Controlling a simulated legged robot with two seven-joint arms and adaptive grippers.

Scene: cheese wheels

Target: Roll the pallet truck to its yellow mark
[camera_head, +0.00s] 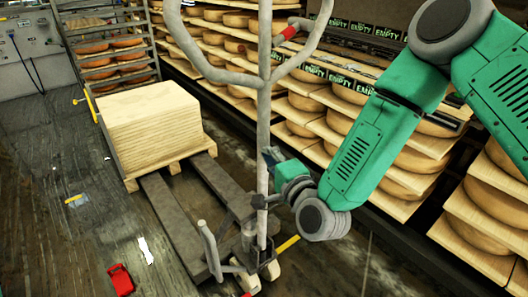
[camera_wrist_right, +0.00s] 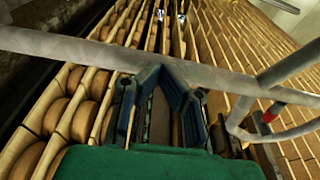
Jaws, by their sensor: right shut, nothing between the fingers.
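The pallet truck stands on the dark floor, with its grey forks (camera_head: 163,212) running toward a wooden pallet (camera_head: 170,165). Its upright grey shaft (camera_head: 263,120) rises to a looped handle (camera_head: 317,40) with a red grip. The shaft also crosses the right wrist view (camera_wrist_right: 60,46). My right gripper (camera_head: 268,155) is shut and empty, beside the shaft at mid-height; I cannot tell whether it touches. Its dark blue fingers show in the wrist view (camera_wrist_right: 163,72). A yellow strip (camera_head: 288,243) lies on the floor right of the truck's wheels. My left gripper is out of view.
A pale block-like stack (camera_head: 150,115) sits on the pallet. Shelves of cheese wheels (camera_head: 410,160) line the right side, with "EMPTY" labels. A rack (camera_head: 105,50) stands at the back left. A red object (camera_head: 120,281) lies on the floor; the left floor is mostly open.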

